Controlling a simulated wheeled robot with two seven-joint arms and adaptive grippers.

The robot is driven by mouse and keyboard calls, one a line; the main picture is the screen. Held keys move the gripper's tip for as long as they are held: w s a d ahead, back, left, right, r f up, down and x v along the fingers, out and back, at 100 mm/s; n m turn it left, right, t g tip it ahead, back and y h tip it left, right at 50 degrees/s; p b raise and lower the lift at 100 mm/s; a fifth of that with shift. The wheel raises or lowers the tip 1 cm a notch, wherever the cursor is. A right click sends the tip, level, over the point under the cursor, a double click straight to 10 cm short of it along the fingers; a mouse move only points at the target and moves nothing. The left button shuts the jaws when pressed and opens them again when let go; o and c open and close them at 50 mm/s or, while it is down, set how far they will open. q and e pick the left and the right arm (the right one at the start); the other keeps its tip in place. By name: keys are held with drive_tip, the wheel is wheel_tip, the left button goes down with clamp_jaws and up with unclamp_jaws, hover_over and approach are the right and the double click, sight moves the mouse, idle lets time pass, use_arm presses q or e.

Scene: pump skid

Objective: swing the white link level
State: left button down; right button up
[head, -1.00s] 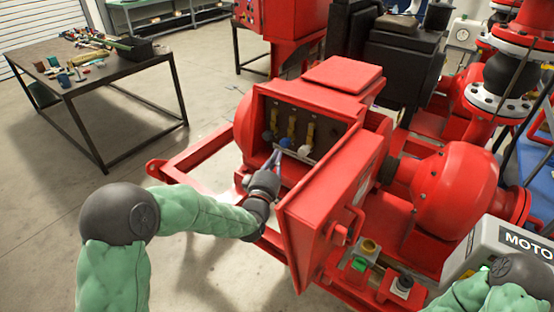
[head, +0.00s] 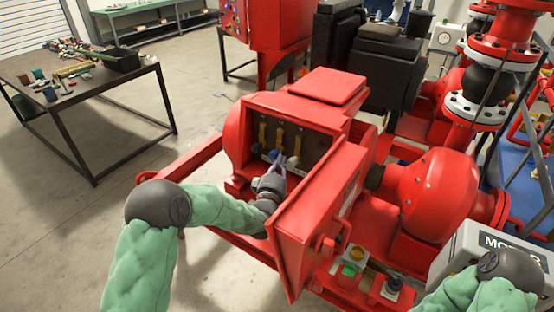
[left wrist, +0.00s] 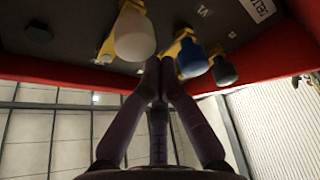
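The white link is a yellow bar with a white knob (head: 292,158) at its lower end. It is the rightmost of three upright links in the open red box. The white knob (left wrist: 134,36) is large at the upper left of the left wrist view. My left gripper (head: 281,161) is inside the box opening, its fingertips close to the blue and white knobs. In the left wrist view its fingers (left wrist: 158,68) converge to tips that look shut, with nothing seen between them. Whether they touch a knob is unclear. My right gripper is out of view.
The blue knob (left wrist: 191,60) and dark knob (left wrist: 224,74) belong to the neighbouring links. The box's open red door (head: 318,220) stands just right of my left wrist.

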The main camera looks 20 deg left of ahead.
sight(295, 164)
use_arm(q)
drive_tip(key=shift+s+d+f+n+b, duration=0.15)
drive_tip(key=shift+d+n+b, duration=0.3)
drive_tip(key=shift+n, duration=0.45)
drive_tip(key=d+n+g+b, duration=0.1)
drive_tip(key=n, duration=0.1)
drive_tip(key=d+n+g+b, duration=0.1)
drive_tip(key=n, duration=0.1)
drive_tip(key=s+d+n+b, duration=0.1)
drive_tip(key=d+n, duration=0.1)
drive_tip(key=shift+g, duration=0.4)
drive_tip(key=shift+s+d+r+n+g+h+b, duration=0.1)
drive_tip(key=shift+d+r+n+g+h+b, duration=0.35)
drive_tip(key=shift+n, duration=0.7)
drive_tip(key=shift+s+d+r+n+g+h+b, duration=0.15)
drive_tip(key=shift+d+r+n+g+h+b, duration=0.3)
drive_tip(key=shift+n, duration=0.75)
drive_tip(key=shift+s+d+r+n+g+h+b, duration=0.15)
drive_tip(key=shift+d+r+n+g+b, duration=0.35)
drive_tip(key=shift+n, duration=0.65)
drive_tip(key=shift+d+f, duration=0.1)
drive_tip(key=shift+f, duration=0.05)
